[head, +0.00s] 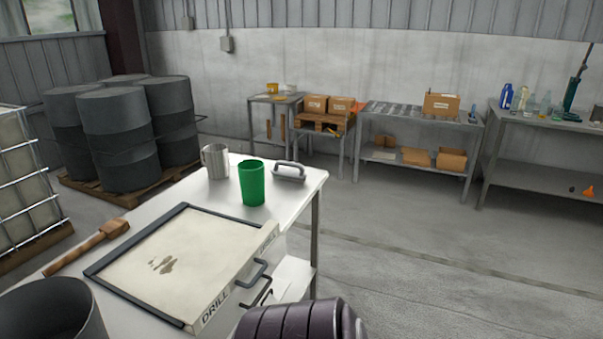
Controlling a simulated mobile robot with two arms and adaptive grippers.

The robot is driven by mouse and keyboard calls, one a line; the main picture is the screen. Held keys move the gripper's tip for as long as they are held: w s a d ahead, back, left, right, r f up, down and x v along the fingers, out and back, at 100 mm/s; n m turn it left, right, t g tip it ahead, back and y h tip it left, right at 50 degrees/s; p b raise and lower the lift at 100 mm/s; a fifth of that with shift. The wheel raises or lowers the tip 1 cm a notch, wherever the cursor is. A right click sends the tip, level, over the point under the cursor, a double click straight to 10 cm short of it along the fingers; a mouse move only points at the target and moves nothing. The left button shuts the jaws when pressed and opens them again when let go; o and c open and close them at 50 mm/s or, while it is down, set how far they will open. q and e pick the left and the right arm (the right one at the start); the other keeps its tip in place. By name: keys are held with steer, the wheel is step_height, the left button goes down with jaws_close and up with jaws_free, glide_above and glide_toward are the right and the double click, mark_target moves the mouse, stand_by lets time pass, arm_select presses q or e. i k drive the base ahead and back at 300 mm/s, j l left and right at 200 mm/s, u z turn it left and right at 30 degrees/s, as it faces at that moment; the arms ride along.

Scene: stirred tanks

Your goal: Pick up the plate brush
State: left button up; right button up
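No label marks the plate brush. A grey block with an arched handle (289,171) lies at the far right corner of the near white table (305,188); its underside is hidden. A brown wooden tool with a long handle and a thicker head (112,228) lies along the table's left edge; I see no bristles on it. I cannot tell for sure which of the two is the plate brush.
A green cup (251,184) and a metal mug (215,161) stand left of the arched handle. A dark-framed stained panel marked DRILL (190,255) fills the table's middle. A dark open container (50,312) is at bottom left. Floor (430,250) to the right is clear.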

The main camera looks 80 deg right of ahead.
mark_target(285, 175)
steer(key=z, duration=2.65)
